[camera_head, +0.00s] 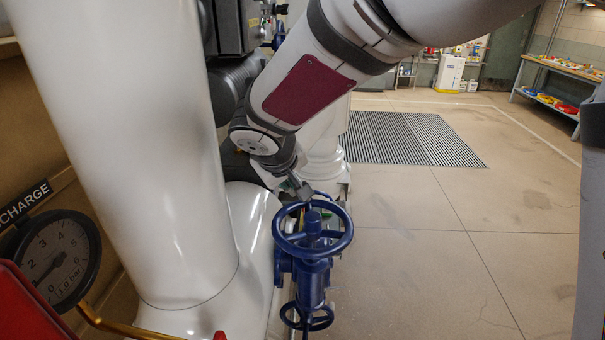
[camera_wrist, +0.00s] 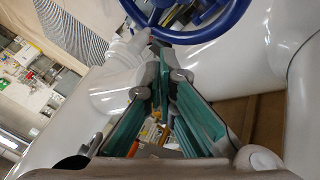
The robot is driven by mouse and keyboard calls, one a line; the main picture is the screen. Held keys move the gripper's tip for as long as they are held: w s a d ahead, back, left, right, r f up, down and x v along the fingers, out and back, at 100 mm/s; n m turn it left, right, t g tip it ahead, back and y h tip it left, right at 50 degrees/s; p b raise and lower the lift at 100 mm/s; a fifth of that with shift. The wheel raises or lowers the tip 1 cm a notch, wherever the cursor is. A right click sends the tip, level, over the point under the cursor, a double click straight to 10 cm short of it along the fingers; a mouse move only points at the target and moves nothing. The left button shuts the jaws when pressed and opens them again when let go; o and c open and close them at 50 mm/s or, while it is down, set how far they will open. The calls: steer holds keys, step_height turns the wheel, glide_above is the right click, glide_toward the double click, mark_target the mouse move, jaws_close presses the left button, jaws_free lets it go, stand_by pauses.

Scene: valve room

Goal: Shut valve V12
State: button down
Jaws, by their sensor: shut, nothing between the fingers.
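A blue handwheel (camera_head: 312,251) sits on a blue valve body (camera_head: 312,282) in the lower middle of the head view. No V12 tag is readable, so I cannot tell its number. My gripper (camera_head: 305,193) points down at the wheel's far rim, and I cannot tell whether it touches. In the wrist view my gripper (camera_wrist: 160,72) has its green-padded fingers together at the tips with nothing between them. The blue wheel (camera_wrist: 213,30) crosses the top of that view, just beyond the fingertips.
A smaller blue handwheel (camera_head: 306,323) lies below. A red part (camera_head: 30,310) fills the lower left corner. Floor (camera_head: 440,260) right of the valve is clear.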

steer(key=x, duration=0.9)
steer(key=shift+f+p, duration=0.25)
steer(key=shift+p, duration=0.2)
steer(key=shift+w+d+m, duration=0.15)
steer(key=shift+w+m, duration=0.1)
steer(key=shift+m, duration=0.05)
steer(key=shift+w+d+m+h+b, duration=0.3)
steer(key=shift+d+m+h+b, duration=0.15)
steer(key=shift+m+h+b, duration=0.35)
